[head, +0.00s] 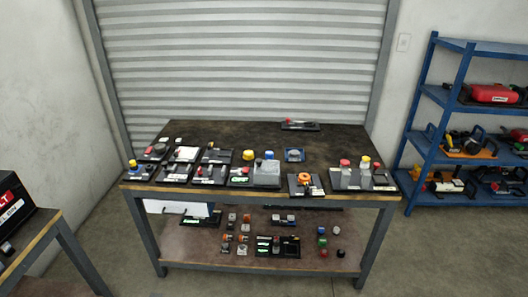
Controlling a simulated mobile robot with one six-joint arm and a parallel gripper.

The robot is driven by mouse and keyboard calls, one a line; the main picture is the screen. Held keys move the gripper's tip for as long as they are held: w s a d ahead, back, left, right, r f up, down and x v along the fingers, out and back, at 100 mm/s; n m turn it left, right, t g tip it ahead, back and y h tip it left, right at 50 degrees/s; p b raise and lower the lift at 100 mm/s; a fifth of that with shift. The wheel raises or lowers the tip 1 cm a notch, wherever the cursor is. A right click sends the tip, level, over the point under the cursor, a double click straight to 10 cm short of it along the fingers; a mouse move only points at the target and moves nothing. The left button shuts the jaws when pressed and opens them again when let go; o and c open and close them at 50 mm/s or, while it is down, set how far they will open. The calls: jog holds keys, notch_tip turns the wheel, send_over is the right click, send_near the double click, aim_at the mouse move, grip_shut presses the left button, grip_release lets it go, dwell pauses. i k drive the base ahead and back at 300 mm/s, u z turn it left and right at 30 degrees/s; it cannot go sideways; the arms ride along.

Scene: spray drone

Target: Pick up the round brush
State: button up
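A dark-topped workbench (345,142) stands ahead, with several small labelled black trays of parts along its front half. I cannot tell which item is the round brush; the parts are too small to make out. A grey round part (158,148) sits at the left. My gripper is not in view.
The bench's lower shelf (190,255) holds more small parts. A blue rack (430,130) with tools stands at the right. Another table with a black case (12,205) is at the lower left. Bare floor (440,255) lies right of the bench.

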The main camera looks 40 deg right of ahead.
aim_at(269, 154)
jog(key=z, duration=0.1)
jog(key=i, duration=1.2)
jog(key=u, duration=0.3)
